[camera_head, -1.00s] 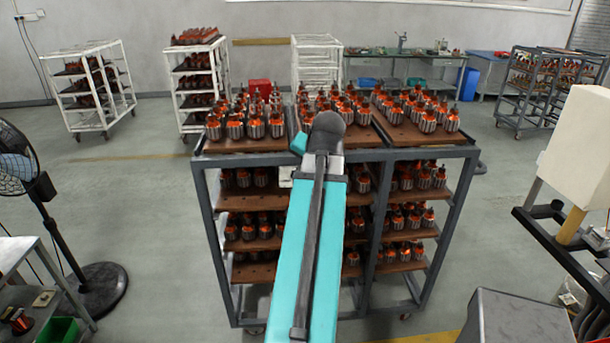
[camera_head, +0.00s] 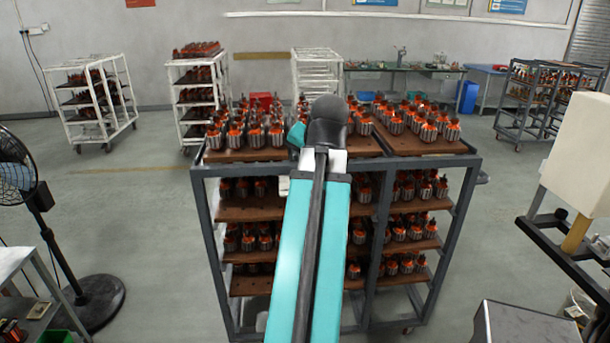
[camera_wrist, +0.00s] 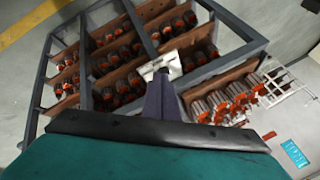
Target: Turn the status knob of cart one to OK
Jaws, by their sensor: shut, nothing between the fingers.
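The grey-framed cart (camera_head: 208,235) with armatures on wooden shelves stands right in front of me. A small white plate on its front upright shows partly beside my arm in the head view (camera_head: 284,186). In the wrist view the white plate (camera_wrist: 146,69) shows just beyond my gripper (camera_wrist: 160,80). My gripper is shut and empty, with its tip over or close to the plate; whether it touches cannot be told. The knob itself and its setting cannot be made out. In the head view my arm hides the gripper.
A fan (camera_head: 88,300) stands at the left. A beige box on a dark stand (camera_head: 582,150) is at the right, and a grey metal box (camera_head: 525,322) is at the lower right. White racks (camera_head: 125,95) and a workbench (camera_head: 430,68) line the back. Floor is clear either side of the cart.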

